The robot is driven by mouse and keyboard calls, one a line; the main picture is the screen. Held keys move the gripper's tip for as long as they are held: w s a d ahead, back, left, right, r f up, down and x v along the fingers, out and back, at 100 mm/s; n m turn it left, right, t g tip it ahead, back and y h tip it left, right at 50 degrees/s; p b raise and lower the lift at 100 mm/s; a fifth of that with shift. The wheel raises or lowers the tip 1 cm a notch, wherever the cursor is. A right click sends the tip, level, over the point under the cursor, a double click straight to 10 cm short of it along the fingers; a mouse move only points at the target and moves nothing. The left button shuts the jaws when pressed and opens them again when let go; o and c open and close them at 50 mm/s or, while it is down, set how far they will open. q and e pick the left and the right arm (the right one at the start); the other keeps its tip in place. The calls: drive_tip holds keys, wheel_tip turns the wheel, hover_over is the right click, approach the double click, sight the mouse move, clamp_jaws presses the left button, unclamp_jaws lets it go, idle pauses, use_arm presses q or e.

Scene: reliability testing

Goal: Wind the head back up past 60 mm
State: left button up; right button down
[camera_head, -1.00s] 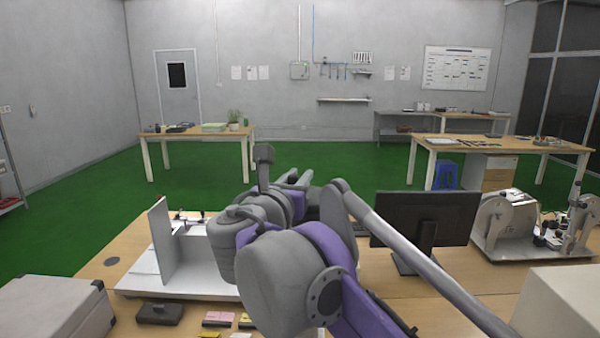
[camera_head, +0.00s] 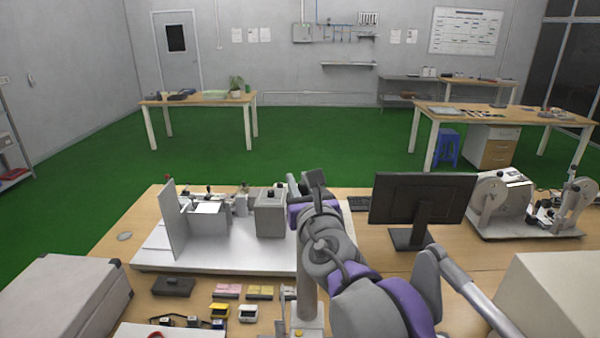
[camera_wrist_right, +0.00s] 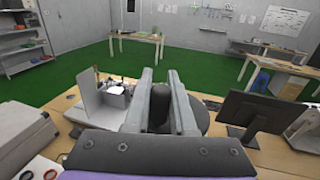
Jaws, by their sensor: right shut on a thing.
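My right gripper (camera_head: 298,184) is beyond the column near the middle of the head view, with my wrist hiding much of it. In the right wrist view my right gripper (camera_wrist_right: 163,76) has its two grey fingers on either side of a dark upright knob (camera_wrist_right: 158,108), and it is shut on it. A dark round disc (camera_wrist_right: 201,112), perhaps a handwheel, shows partly behind the right finger. A grey column (camera_head: 306,288) stands below my arm. I cannot make out the head or a millimetre scale. My left gripper is not in view.
A white rig with an upright plate (camera_head: 173,222) and grey blocks stands left of my arm. A monitor (camera_head: 422,202) stands to the right. Pads and small items lie in front, near a grey case (camera_head: 72,298). A reel machine (camera_head: 500,205) is at far right.

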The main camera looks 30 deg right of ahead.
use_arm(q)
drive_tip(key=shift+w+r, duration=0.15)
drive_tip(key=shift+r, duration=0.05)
use_arm(e)
drive_tip(key=shift+r, duration=0.15)
drive_tip(key=c, duration=0.8)
unclamp_jaws()
drive_tip(key=shift+o, duration=0.2)
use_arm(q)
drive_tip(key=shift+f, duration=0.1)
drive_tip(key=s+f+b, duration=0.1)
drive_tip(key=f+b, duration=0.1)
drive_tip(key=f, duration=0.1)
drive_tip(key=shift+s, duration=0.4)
use_arm(e)
drive_tip(key=v, duration=1)
drive_tip(key=shift+s+a, duration=0.15)
drive_tip(key=shift+s, duration=0.2)
